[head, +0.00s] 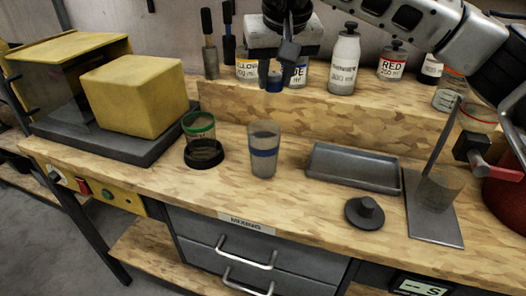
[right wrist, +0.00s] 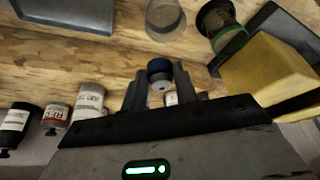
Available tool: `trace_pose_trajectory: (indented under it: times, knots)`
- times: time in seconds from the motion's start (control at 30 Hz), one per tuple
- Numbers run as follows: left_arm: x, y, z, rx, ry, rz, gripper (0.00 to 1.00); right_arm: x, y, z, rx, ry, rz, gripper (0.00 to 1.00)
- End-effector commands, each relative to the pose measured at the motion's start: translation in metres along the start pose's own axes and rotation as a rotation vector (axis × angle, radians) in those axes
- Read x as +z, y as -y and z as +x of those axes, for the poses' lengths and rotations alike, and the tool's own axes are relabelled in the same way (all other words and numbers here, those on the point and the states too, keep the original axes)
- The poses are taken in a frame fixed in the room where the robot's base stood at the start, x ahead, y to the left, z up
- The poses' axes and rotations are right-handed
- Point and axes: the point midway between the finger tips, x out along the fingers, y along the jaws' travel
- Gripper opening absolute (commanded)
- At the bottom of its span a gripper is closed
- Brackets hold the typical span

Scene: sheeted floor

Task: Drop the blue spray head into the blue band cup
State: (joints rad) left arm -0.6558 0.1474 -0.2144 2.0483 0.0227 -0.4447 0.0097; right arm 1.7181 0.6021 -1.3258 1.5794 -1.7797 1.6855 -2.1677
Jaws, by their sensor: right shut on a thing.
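The blue band cup (head: 263,157) is a clear cup with a blue stripe, standing upright on the wooden bench; in the right wrist view (right wrist: 165,20) it is cut off by the top edge. My right gripper (head: 280,78) is shut on the blue spray head (right wrist: 159,70), a small dark blue cap. In the head view the spray head (head: 275,83) shows between the fingertips, partly hidden. The gripper holds it in the air, above and apart from the cup, which appears lower in the head view. My left gripper is not in view.
A green-banded cup (head: 200,127) stands in a black ring left of the blue band cup. A yellow block machine (head: 135,95) is farther left. A grey tray (head: 353,168) and black knobbed disc (head: 365,212) lie right. Labelled bottles, including a white one (head: 344,65), line the raised back shelf.

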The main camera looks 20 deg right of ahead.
Motion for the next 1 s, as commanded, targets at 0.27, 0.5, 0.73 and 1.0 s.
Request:
trace_pose_trajectory:
  times: [0.27, 0.5, 0.73, 1.0]
  knots:
    - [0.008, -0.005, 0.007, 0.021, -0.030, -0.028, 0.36, 0.014, 0.000, 0.034, 0.001, -0.001, 0.000, 0.06]
    - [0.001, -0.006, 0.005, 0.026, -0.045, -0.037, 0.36, 0.015, 0.000, 0.036, 0.000, -0.002, 0.001, 0.06]
    - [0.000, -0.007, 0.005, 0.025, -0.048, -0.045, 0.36, 0.015, 0.000, 0.035, 0.000, -0.001, 0.001, 0.55]
    - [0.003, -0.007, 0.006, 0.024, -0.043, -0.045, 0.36, 0.015, 0.000, 0.035, 0.000, -0.001, 0.001, 0.55]
